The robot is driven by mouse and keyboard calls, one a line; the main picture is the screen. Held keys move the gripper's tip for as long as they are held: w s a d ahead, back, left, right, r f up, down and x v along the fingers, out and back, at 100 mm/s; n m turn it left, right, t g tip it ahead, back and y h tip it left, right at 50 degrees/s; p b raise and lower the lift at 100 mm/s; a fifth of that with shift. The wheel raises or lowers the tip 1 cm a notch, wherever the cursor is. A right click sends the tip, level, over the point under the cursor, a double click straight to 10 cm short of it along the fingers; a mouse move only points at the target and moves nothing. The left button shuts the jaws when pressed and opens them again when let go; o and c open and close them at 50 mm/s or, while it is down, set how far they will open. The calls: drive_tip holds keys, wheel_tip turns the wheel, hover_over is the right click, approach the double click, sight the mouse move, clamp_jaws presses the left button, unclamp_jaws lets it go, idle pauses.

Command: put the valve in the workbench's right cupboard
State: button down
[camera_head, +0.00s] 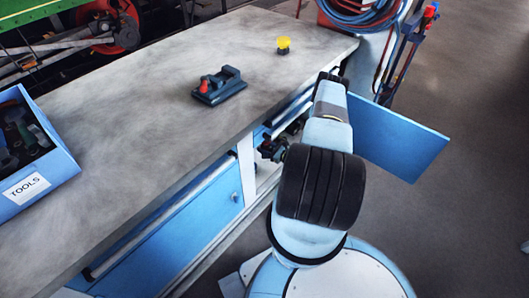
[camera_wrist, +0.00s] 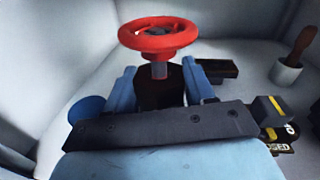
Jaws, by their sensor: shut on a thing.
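The valve (camera_wrist: 158,36) has a red handwheel on a short grey stem and a dark body. In the wrist view my gripper (camera_wrist: 160,82) is shut on the dark body between its two blue fingers, with the wheel standing clear beyond them. Pale walls and a pale floor surround it, like the inside of a cupboard. I cannot tell whether the valve touches the floor. In the head view the workbench (camera_head: 140,95) has an open blue door (camera_head: 400,135) at its right end. My arm reaches in beside that door and hides the opening; gripper and valve are not clearly visible there.
Inside, a cup with a brown handle (camera_wrist: 288,74) stands right, a dark block (camera_wrist: 218,69) behind, a blue round thing (camera_wrist: 87,109) left and a sign (camera_wrist: 280,140) front right. A tools box (camera_head: 40,185), dark red-knobbed device (camera_head: 220,86) and yellow-topped thing (camera_head: 283,45) are on the bench.

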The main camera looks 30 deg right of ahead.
drive_tip(key=shift+w+f, duration=0.5)
drive_tip(key=shift+f, duration=1.5)
drive_tip(key=shift+c, duration=1.7)
unclamp_jaws()
drive_tip(key=shift+f, duration=0.1)
drive_tip(key=v, duration=1.2)
drive_tip(key=shift+a, duration=0.1)
